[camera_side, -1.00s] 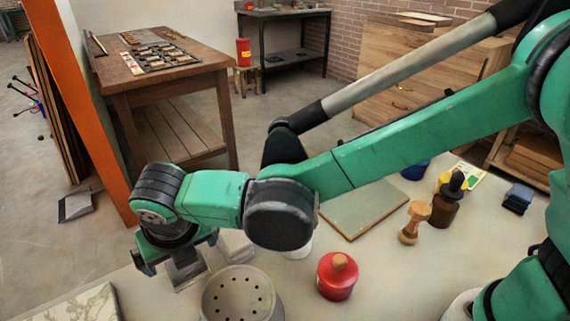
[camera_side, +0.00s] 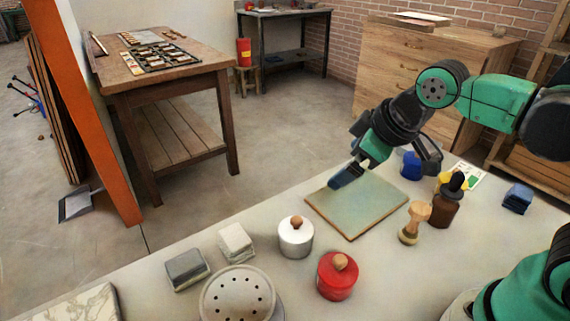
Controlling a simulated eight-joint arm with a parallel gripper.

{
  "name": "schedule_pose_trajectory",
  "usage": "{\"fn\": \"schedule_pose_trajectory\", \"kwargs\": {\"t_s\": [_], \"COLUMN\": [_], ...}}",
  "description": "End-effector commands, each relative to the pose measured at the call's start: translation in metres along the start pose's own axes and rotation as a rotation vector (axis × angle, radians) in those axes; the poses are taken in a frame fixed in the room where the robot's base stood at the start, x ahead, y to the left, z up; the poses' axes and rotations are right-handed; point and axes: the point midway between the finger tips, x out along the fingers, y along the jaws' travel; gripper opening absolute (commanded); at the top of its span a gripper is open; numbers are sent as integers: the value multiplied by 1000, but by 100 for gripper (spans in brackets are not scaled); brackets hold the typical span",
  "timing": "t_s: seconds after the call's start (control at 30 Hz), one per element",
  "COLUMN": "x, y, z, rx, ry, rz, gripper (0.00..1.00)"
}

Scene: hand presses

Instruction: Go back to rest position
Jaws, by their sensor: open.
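My gripper (camera_side: 388,164) is open, with its two fingers spread wide and nothing seen between them. It hangs above the far part of the greenish board with a wooden edge (camera_side: 360,208), tilted down to the left. I cannot tell exactly how high above the board it is.
On the table stand a red knobbed press (camera_side: 338,280), a white knobbed press (camera_side: 296,238), a perforated round pot (camera_side: 238,298), grey (camera_side: 187,270) and white (camera_side: 236,242) blocks, a wooden stamp (camera_side: 414,222), a brown bottle (camera_side: 446,208), a blue cup (camera_side: 411,166) and blue cloths (camera_side: 517,198).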

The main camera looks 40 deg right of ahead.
Motion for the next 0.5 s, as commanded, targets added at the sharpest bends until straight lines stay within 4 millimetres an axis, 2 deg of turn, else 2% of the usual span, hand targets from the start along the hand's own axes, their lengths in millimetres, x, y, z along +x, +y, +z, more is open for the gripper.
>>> {"fn": "schedule_pose_trajectory", "kwargs": {"t_s": [0.03, 0.1, 0.2, 0.5], "x": [-1, -1, -1, -1], "y": [7, 12, 15, 16], "z": [12, 21, 29, 30], "rx": [139, 296, 417, 447], "ry": [10, 27, 40, 43], "rz": [17, 30, 39, 40], "gripper": [100, 100, 100, 100]}}
